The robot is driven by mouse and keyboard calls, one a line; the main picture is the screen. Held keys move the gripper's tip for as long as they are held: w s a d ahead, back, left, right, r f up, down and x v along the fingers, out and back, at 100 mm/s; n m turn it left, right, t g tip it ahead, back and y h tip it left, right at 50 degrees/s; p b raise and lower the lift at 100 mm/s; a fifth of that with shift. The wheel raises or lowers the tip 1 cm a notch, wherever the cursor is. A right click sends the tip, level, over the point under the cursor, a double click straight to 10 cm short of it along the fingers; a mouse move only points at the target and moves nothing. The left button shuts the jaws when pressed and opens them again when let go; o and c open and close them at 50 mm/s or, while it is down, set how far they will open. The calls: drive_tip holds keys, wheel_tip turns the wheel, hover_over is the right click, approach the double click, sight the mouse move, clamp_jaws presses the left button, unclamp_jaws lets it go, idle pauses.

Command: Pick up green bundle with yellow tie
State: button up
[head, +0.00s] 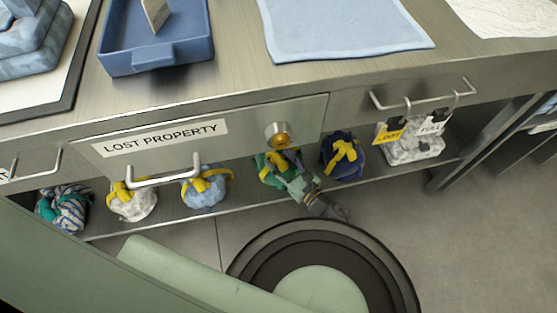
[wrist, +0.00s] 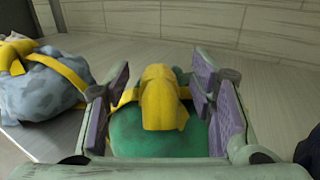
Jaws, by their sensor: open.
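The green bundle with the yellow tie (head: 265,177) sits on the low shelf under the counter in the head view, partly hidden by my gripper. In the wrist view the green bundle (wrist: 150,140) is straight ahead, with its yellow tie (wrist: 162,100) standing up between my fingers. My gripper (head: 292,170) is open, with one purple-padded finger on each side of the tie; it also shows in the wrist view (wrist: 160,95).
A light blue bundle (head: 206,188) with a yellow tie stands to the left, and a dark blue bundle (head: 343,158) to the right. A white bundle (head: 131,203) and a striped bundle (head: 65,208) are further left. The drawer front (head: 210,140) overhangs the shelf.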

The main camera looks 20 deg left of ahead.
sight(273, 154)
drive_tip(key=x, duration=0.3)
drive_tip(key=shift+a+f, duration=0.1)
drive_tip(key=shift+a, duration=0.05)
clamp_jaws()
idle(0.6)
idle(0.4)
